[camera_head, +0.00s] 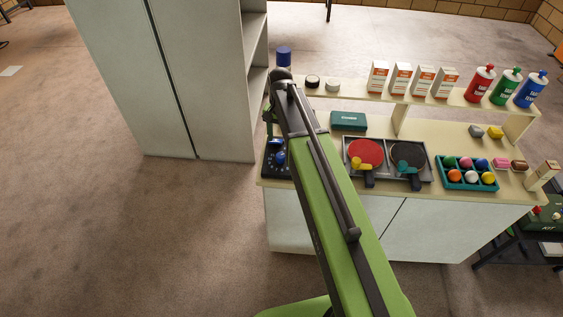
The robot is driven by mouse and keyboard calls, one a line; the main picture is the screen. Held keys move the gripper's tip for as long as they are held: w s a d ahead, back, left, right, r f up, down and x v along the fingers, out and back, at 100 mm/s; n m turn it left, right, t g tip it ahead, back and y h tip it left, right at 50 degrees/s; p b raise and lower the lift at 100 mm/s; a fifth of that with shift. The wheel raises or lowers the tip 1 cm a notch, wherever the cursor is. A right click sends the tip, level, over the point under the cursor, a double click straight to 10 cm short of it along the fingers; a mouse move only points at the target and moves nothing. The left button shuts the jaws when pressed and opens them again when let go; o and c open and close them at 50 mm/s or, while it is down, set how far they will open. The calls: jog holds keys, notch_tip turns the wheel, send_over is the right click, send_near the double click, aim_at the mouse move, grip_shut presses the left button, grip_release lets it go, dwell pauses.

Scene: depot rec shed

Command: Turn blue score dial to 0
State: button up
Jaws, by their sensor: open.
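A dark score unit (270,171) sits at the left end of the cream counter. A blue dial (280,158) shows on it, just left of my green arm. Its pointer and numbers are too small to read. My gripper (270,127) is open and points down above the score unit, partly hidden by my arm's dark end. I cannot tell whether it touches the dial. The right part of the score unit is hidden behind my arm.
A raised shelf (352,92) holds a blue-capped can, tape rolls, several boxes and bottles. Two paddles (366,153) lie in a grey tray, right of my arm. A teal ball tray (449,181) is farther right. A grey cabinet (205,75) stands left of the counter.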

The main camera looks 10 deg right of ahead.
aim_at(281, 155)
notch_tip(281, 155, down, 10)
jog(key=b, duration=0.8)
jog(key=shift+r, duration=0.25)
grip_shut()
jog(key=shift+d, duration=0.2)
jog(key=shift+a, duration=0.1)
